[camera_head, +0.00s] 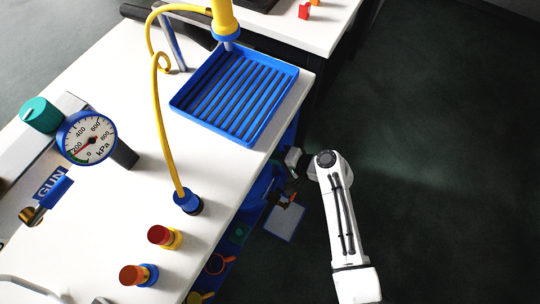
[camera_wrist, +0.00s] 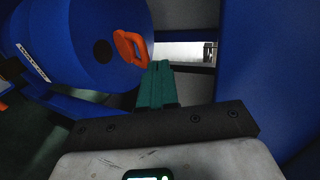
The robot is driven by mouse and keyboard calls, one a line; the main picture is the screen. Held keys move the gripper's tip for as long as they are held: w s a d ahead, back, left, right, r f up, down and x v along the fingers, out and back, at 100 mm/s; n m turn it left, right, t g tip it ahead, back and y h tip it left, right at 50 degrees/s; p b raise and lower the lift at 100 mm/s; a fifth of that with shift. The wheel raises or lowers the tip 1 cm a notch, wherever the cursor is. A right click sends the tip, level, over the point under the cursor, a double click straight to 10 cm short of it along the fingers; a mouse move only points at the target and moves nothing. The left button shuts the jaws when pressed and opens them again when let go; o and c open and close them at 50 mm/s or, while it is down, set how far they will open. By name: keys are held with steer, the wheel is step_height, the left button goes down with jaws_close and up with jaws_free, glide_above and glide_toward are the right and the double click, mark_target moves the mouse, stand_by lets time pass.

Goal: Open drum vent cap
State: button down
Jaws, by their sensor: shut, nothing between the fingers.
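A blue drum (camera_wrist: 85,45) lies at the left of the wrist view, its round end facing me, with a dark round spot (camera_wrist: 102,51) near the middle. An orange loop-shaped part (camera_wrist: 130,47), perhaps the vent cap, sits near the right edge of that end. My gripper (camera_wrist: 158,68) has teal fingers pressed together with nothing between them. Its tips appear just below and right of the orange part; I cannot tell whether they touch it. In the head view my arm reaches beside the bench's right edge, and the drum cannot be clearly made out.
Blue walls (camera_wrist: 258,70) stand close on the right in the wrist view. The white bench (camera_head: 110,190) carries a blue slatted tray (camera_head: 185,108), a pressure gauge (camera_head: 88,138), a yellow hose (camera_head: 163,110) and two coloured knobs. Dark floor (camera_head: 440,170) is clear at the right.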

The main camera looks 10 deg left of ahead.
steer(key=r+v, duration=0.1)
steer(key=v, duration=0.9)
step_height(320, 180, down, 15)
steer(key=d+t+y+b, duration=0.1)
steer(key=t+y+b, duration=0.4)
steer(key=b, duration=2.6)
steer(key=w+a+r, duration=0.1)
steer(key=a, duration=0.3)
steer(key=w+a+r+g+y+b, duration=0.1)
steer(key=a, duration=0.2)
steer(key=w+a+r+g+y, duration=0.1)
steer(key=a, duration=0.3)
steer(key=shift+w+a+r, duration=0.4)
steer(key=shift+r, duration=0.15)
